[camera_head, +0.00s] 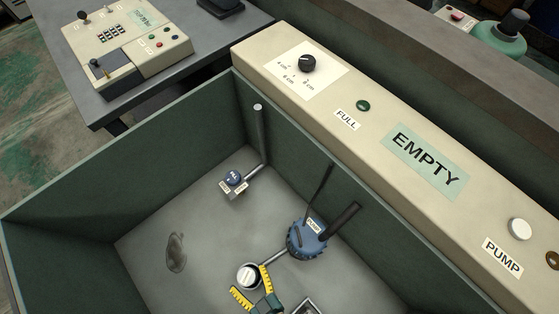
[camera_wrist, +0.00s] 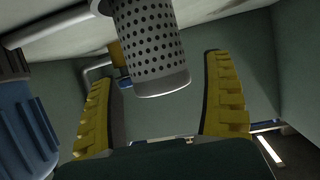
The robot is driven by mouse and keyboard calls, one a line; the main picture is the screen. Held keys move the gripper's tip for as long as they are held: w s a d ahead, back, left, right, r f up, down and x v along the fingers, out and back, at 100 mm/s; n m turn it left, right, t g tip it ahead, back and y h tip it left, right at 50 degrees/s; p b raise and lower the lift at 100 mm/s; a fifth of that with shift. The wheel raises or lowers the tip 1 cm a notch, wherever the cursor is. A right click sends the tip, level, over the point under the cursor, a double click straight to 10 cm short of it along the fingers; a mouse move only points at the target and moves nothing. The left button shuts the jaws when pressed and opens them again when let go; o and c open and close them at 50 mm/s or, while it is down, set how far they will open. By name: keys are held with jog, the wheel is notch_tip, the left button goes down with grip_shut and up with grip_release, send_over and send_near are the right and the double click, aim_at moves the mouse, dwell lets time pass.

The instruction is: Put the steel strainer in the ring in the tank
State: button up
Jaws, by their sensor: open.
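The steel strainer (camera_wrist: 150,45) is a grey perforated cylinder with a plain rim in the wrist view. Its far end meets a light collar (camera_wrist: 104,7), apparently the ring, from which a pipe runs toward the blue pump (camera_wrist: 28,115). How deep it sits there I cannot tell. In the head view a round, labelled pale top (camera_head: 249,275) shows at the end of the pipe from the pump (camera_head: 306,240). My gripper (camera_head: 252,284) is open beside this top. In the wrist view its yellow fingers (camera_wrist: 162,62) stand apart either side of the strainer, with gaps showing.
The tank's green wall (camera_head: 60,206) surrounds the work. A metal-edged item (camera_head: 306,307) is cut off at the bottom. The control panel (camera_head: 375,135) reads EMPTY.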

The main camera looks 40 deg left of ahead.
jog(key=p+v, duration=0.6)
jog(key=v, duration=0.5)
jog(key=shift+p, duration=0.35)
